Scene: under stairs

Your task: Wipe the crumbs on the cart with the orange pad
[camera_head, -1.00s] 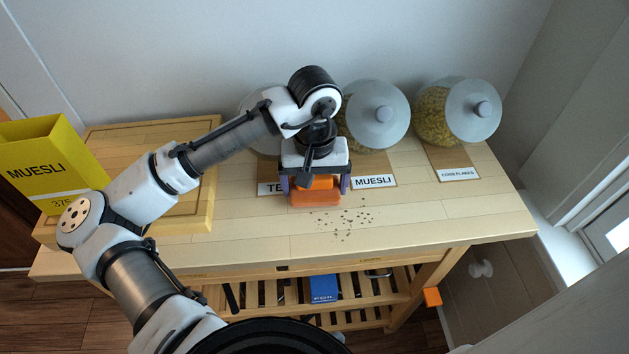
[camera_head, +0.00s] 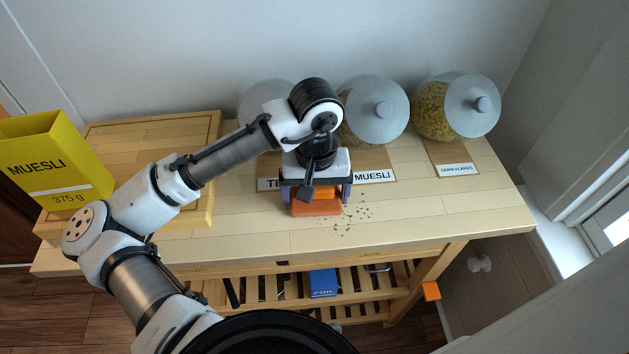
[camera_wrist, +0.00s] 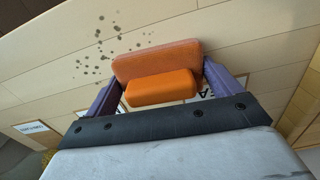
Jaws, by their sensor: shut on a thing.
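My gripper (camera_head: 317,196) is shut on the orange pad (camera_head: 317,208), near the front middle of the wooden cart top (camera_head: 420,220). In the wrist view the orange pad (camera_wrist: 160,88) sits between my two purple fingers, with its wide base at or close to the wood; I cannot tell if it touches. The crumbs (camera_head: 352,217) are small dark specks just right of the pad in the head view. In the wrist view the crumbs (camera_wrist: 100,50) lie beside and beyond the pad's left end. Any crumbs under the pad are hidden.
Glass jars with grey lids stand at the back, including a muesli jar (camera_head: 381,108) and a corn flakes jar (camera_head: 455,105). A yellow muesli box (camera_head: 55,160) stands on a wooden board (camera_head: 205,150) at left. The front right top is clear.

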